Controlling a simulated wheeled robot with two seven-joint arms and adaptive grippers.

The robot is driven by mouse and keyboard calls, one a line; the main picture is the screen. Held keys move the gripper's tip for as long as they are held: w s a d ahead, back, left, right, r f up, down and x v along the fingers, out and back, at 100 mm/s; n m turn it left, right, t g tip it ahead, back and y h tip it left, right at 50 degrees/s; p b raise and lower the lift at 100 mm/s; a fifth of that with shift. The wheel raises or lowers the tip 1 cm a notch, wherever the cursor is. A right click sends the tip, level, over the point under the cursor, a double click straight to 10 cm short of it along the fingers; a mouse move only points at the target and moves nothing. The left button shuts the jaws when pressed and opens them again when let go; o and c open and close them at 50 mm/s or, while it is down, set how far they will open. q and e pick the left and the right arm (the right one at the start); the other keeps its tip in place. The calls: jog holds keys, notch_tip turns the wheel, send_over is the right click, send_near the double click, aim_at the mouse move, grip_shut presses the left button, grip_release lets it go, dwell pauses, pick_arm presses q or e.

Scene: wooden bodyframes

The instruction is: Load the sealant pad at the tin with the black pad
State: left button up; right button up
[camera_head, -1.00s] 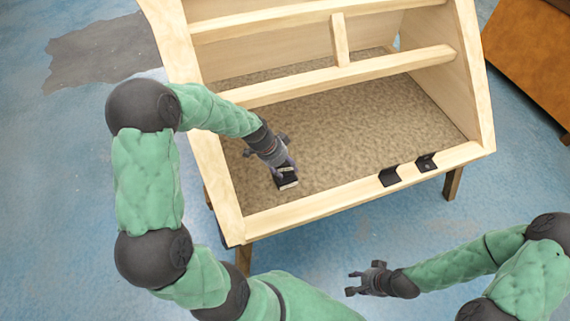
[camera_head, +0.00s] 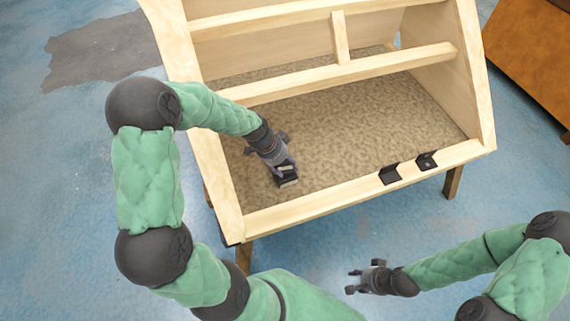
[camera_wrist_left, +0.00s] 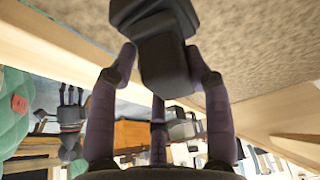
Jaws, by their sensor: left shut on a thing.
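My left gripper (camera_head: 284,170) is over the speckled floor panel, near the front left corner of the wooden frame. In the left wrist view its fingers are closed on a dark block (camera_wrist_left: 165,66), which I take to be the sealant pad. Another dark piece (camera_wrist_left: 138,10) shows just beyond the block, seeming to touch it. In the head view a small dark item (camera_head: 288,183) with a pale edge sits at the fingertips, perhaps the tin; the gripper partly hides it. My right gripper (camera_head: 353,281) is open and empty, in front of the frame.
The wooden frame (camera_head: 330,203) has a raised front rail and a crossbar (camera_head: 300,83) behind the left gripper. Two black brackets (camera_head: 390,175) (camera_head: 427,162) sit on the front rail. The speckled panel (camera_head: 350,130) is clear to the right.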

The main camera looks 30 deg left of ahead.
aim_at(285, 163)
pick_arm(q)
jog(key=shift+f+b, duration=0.45)
jog(key=shift+b, duration=0.1)
dwell(1.8)
jog(key=shift+r, duration=0.15)
jog(key=shift+r+p, duration=2.25)
jog(key=shift+r, duration=1.2)
jog(key=shift+w+d+n+t, duration=0.2)
jog(key=shift+d+n+t, duration=0.1)
jog(key=shift+d+n, duration=0.45)
jog(key=w+d+r+n+y, duration=0.2)
jog(key=w+d+n+y, duration=0.1)
jog(key=w+d+n, duration=0.2)
jog(key=shift+d+r+n+t, duration=0.4)
jog(key=shift+d+n, duration=0.85)
jog(key=shift+d, duration=0.2)
